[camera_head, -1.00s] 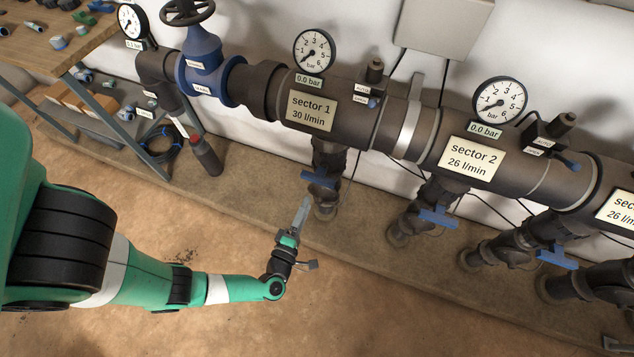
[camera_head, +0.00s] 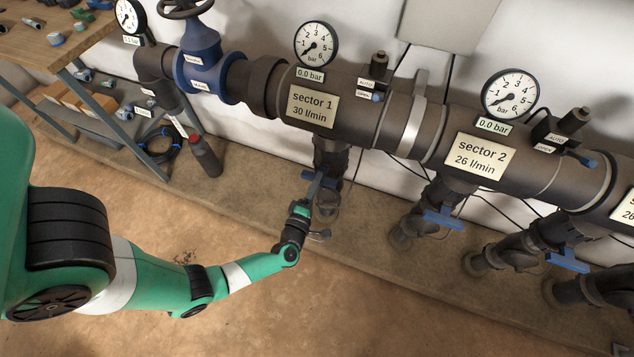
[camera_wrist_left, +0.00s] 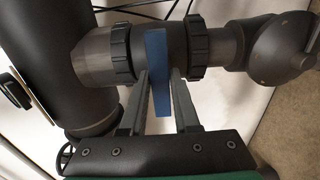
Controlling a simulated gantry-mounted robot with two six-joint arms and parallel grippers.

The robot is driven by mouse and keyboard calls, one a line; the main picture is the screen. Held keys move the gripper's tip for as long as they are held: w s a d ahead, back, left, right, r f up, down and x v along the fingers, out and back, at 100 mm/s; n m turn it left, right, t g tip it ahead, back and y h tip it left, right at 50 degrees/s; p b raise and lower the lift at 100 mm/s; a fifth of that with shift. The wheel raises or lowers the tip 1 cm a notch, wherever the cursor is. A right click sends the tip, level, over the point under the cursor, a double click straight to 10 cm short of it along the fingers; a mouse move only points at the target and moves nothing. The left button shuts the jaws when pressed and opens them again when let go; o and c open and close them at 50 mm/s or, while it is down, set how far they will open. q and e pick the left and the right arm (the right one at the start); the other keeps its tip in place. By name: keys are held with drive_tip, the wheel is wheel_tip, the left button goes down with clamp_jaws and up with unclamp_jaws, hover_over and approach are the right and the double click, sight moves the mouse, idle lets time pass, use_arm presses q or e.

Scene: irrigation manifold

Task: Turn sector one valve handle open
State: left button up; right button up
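The sector one valve handle (camera_head: 329,182) is a blue bar on the dark valve below the pipe labelled "sector 1" (camera_head: 313,106). In the left wrist view the blue handle (camera_wrist_left: 158,75) stands edge-on between two grey fingers. My left gripper (camera_head: 315,182) is at the handle and partly covers it in the head view. In the left wrist view my left gripper (camera_wrist_left: 161,90) is open, with one finger on each side of the handle and visible gaps. Whether the fingertips reach past the handle is hard to tell. My right gripper is in neither view.
The sector 1 gauge (camera_head: 316,44) reads about zero. Other blue handles (camera_head: 443,218) sit on valves to the right. A blue main valve (camera_head: 203,65) and a dark bottle (camera_head: 205,157) are at left. The floor (camera_head: 400,310) in front is clear.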

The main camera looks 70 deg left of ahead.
use_arm(q)
clamp_jaws()
drive_tip(key=shift+m, duration=0.4)
drive_tip(key=shift+m+p, duration=2.75)
drive_tip(key=shift+m, duration=5.85)
drive_tip(key=o, duration=0.6)
unclamp_jaws()
drive_tip(key=shift+c, duration=0.2)
